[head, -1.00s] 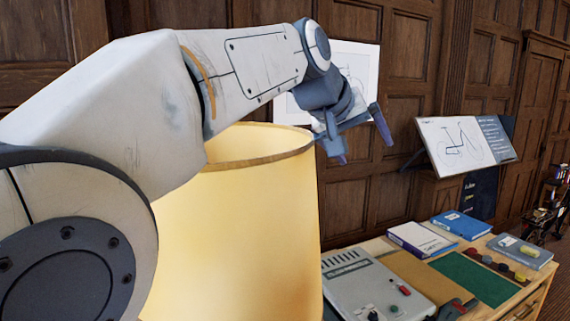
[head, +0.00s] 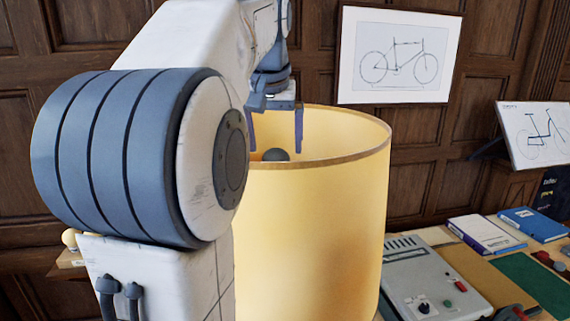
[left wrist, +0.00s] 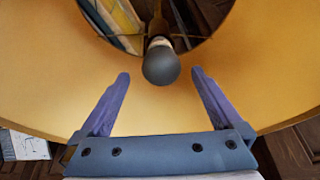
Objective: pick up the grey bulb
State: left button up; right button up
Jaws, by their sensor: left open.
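The grey bulb (head: 276,155) shows just above the near rim inside the large yellow lampshade (head: 315,225) in the head view. In the left wrist view the bulb (left wrist: 161,64) is round and dark grey, on a pale socket in the middle of the shade. My left gripper (head: 276,148) points down into the shade's open top. Its two fingers (left wrist: 160,78) are open, one to each side of the bulb's near edge, and do not touch it. The bulb's lower part is hidden by the shade in the head view. My right gripper is not in view.
The shade's rim (head: 375,145) surrounds the fingers. To the right, a desk holds a grey device (head: 428,275), a white book (head: 485,234), a blue book (head: 533,222) and a green mat (head: 535,283). A framed bicycle drawing (head: 400,58) hangs behind on the panelled wall.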

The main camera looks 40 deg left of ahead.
aim_at(276, 151)
pick_arm(q)
jog(key=x, duration=0.3)
jog(key=shift+w+a+f+p, duration=0.1)
jog(key=shift+f+p, duration=0.15)
jog(key=shift+p, duration=0.05)
jog(key=shift+w+f+p, duration=0.15)
jog(key=shift+f+p, duration=0.2)
jog(key=shift+f, duration=0.05)
jog(key=p+x, duration=0.2)
jog(key=x, duration=0.2)
jog(key=shift+a+f, duration=0.1)
jog(key=shift+a, duration=0.05)
jog(key=shift+f, duration=0.2)
jog(key=c, duration=1)
